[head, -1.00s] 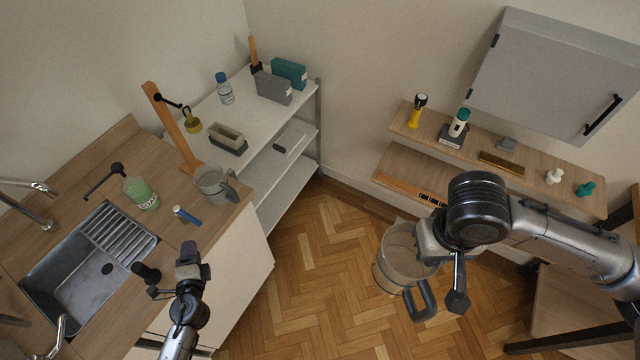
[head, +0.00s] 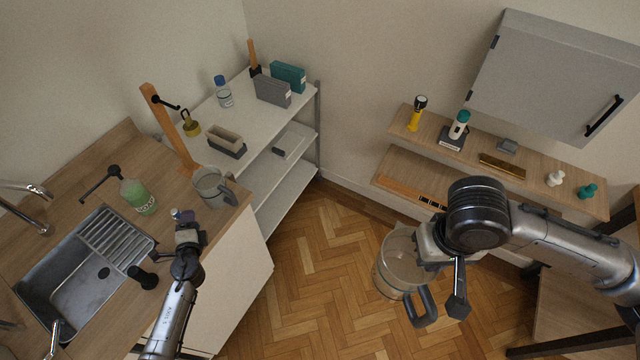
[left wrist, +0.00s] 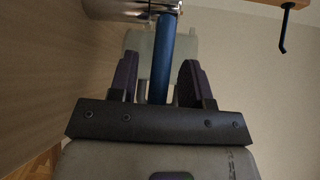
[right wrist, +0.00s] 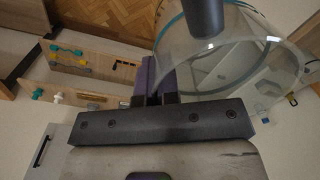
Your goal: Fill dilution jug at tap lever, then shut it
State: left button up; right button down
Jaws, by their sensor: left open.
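A clear jug (head: 393,279) with a dark grey handle hangs in mid-air over the floor. My right gripper (head: 424,245) is shut on its wall near the rim; the right wrist view also shows the jug's rim and clear wall (right wrist: 235,70). I see no water in it. My left gripper (head: 187,222) is open at the counter's front corner. In the left wrist view a blue lever (left wrist: 162,65) stands between its two spread fingers, with space on both sides. Bright chrome metal (left wrist: 135,8) shows beyond it. The gripper mostly hides the lever in the head view.
Another clear jug (head: 211,184) stands on the counter (head: 90,172) near the lever. A green soap bottle (head: 139,196), a sink (head: 62,287) and a chrome faucet (head: 28,208) are to the left. A shelf unit (head: 240,172) stands behind. Open floor (head: 315,270) lies between the arms.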

pick_arm(q)
jog(key=shift+c, duration=0.2)
grip_shut()
dwell(0.4)
